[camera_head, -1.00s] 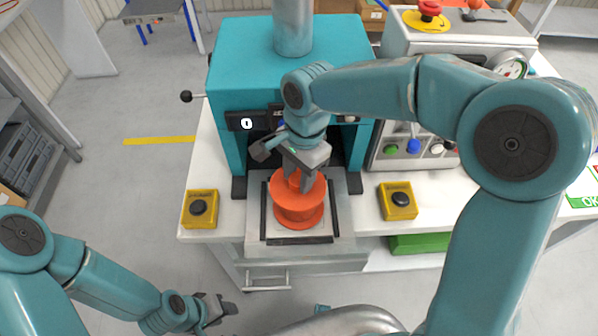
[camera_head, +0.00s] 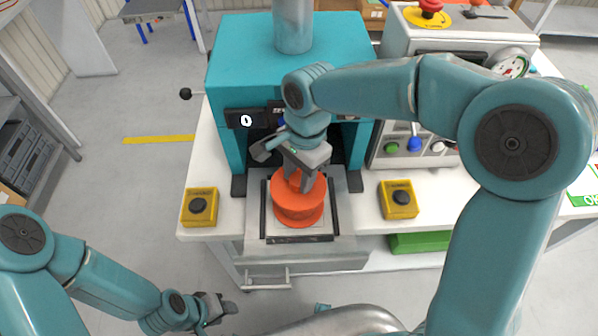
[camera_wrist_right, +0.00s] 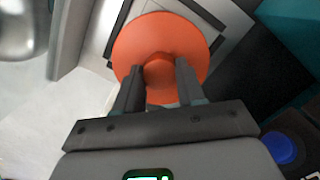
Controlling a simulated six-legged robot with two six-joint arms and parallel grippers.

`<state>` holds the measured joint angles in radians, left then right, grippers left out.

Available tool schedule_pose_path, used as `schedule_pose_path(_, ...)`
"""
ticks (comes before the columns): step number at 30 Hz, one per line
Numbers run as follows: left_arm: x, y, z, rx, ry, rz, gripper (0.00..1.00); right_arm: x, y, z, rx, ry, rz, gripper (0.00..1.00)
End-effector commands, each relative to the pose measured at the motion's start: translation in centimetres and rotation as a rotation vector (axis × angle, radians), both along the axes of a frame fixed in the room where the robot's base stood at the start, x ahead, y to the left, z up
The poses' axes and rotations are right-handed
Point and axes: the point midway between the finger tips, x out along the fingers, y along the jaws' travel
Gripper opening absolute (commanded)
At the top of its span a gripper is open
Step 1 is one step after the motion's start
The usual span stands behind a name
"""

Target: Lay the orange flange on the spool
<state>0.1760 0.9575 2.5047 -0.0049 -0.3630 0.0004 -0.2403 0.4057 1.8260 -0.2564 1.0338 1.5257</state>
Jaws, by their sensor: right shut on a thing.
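The orange flange (camera_head: 283,194) is a round disc with a raised middle knob. My right gripper (camera_head: 299,184) points down and is shut on that knob; the right wrist view shows a finger on each side of it on the flange (camera_wrist_right: 160,35). The orange spool (camera_head: 300,219) stands upright under the flange on the press plate. From the head, flange and spool look stacked with no clear gap; whether they touch fully I cannot tell. In the wrist view the flange hides the spool. My left gripper (camera_head: 219,309) is low at left, away from the bench, its jaws unclear.
The teal press (camera_head: 235,62) stands behind and around the plate. Yellow button boxes sit to the left (camera_head: 199,207) and right (camera_head: 398,199). A grey control cabinet (camera_head: 440,75) stands at the right. The white bench top (camera_head: 355,205) beside the plate is clear.

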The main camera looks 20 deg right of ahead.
Motion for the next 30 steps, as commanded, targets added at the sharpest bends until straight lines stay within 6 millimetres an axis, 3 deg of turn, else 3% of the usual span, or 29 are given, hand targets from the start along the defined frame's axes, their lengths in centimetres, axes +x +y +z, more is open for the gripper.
schedule_pose_path(13,0.0,0.0,-0.3,0.000,0.000,0.000,0.43,0.0,0.0,-0.5,0.000,0.000,0.000,0.08)
schedule_pose_path(14,0.0,0.0,-0.3,0.000,0.000,0.000,0.43,0.0,0.0,-0.5,0.000,0.000,0.000,0.42)
schedule_pose_path(16,0.0,0.0,-0.3,0.000,0.000,0.000,0.43,0.0,0.0,-0.5,0.000,0.000,0.000,0.65)
schedule_pose_path(17,0.0,0.0,-0.3,0.000,0.000,0.000,0.43,0.0,0.0,-0.5,0.000,0.000,0.000,0.68)
schedule_pose_path(26,0.0,0.0,-0.3,0.000,0.000,0.000,0.43,0.0,0.0,-0.3,0.000,0.000,0.000,0.68)
schedule_pose_path(30,0.0,0.0,-0.2,0.000,0.000,0.000,0.43,0.2,-0.2,1.3,0.001,-0.004,-0.001,0.68)
